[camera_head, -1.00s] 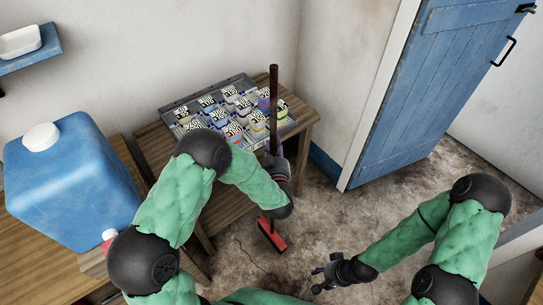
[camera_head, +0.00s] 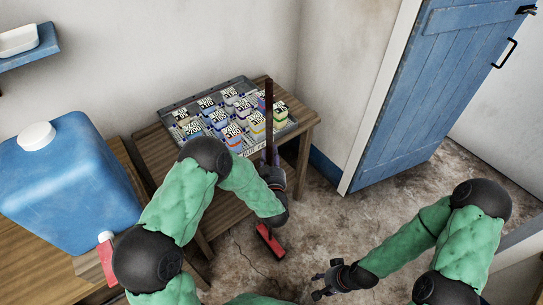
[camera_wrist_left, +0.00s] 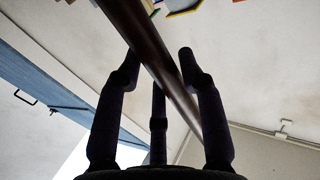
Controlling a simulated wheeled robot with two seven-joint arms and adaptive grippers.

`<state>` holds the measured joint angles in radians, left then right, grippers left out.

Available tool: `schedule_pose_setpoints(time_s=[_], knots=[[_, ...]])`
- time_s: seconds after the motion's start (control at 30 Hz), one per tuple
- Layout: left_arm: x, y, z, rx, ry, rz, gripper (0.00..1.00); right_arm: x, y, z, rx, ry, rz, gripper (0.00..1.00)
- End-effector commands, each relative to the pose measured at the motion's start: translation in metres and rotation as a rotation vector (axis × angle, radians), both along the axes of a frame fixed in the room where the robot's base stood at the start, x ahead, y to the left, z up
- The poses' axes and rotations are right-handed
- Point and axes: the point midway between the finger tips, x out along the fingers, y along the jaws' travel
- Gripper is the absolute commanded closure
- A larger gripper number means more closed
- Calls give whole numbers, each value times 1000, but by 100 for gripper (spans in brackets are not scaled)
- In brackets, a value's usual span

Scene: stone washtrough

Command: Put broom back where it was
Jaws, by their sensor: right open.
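The broom has a dark brown handle (camera_head: 269,108) and a red head (camera_head: 270,242). It stands nearly upright at the right front of the small wooden table. My left gripper (camera_head: 273,172) is shut around the handle, partly hidden by its own wrist. In the left wrist view the handle (camera_wrist_left: 152,48) passes between the fingers of the left gripper (camera_wrist_left: 160,65). The red head is close to the floor; I cannot tell whether it touches. My right gripper (camera_head: 322,280) is open and empty, low over the floor.
A grey tray of small labelled cartons (camera_head: 172,114) sits on the wooden table (camera_head: 306,117), just behind the handle. A blue canister (camera_head: 65,180) stands on the bench at left. A blue door (camera_head: 425,95) is at right. The floor between is clear.

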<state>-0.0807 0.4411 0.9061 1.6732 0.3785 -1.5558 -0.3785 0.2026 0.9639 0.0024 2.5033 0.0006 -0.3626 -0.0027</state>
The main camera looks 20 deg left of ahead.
Motion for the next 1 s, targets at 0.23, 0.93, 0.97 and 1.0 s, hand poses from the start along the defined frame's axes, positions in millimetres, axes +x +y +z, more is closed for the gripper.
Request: schedule_pose_setpoints(time_s=[0.23,0.93,0.97,1.0], knots=[[0,0,0,0,0,0,44,0,0,0,0,0,0,54],[-82,-28,5,1,1,-3,44,0,0,19,0,0,0,54],[-87,-29,5,1,3,-3,44,0,0,20,0,0,0,54],[-93,-31,5,1,3,-3,44,0,0,21,0,0,0,54]])
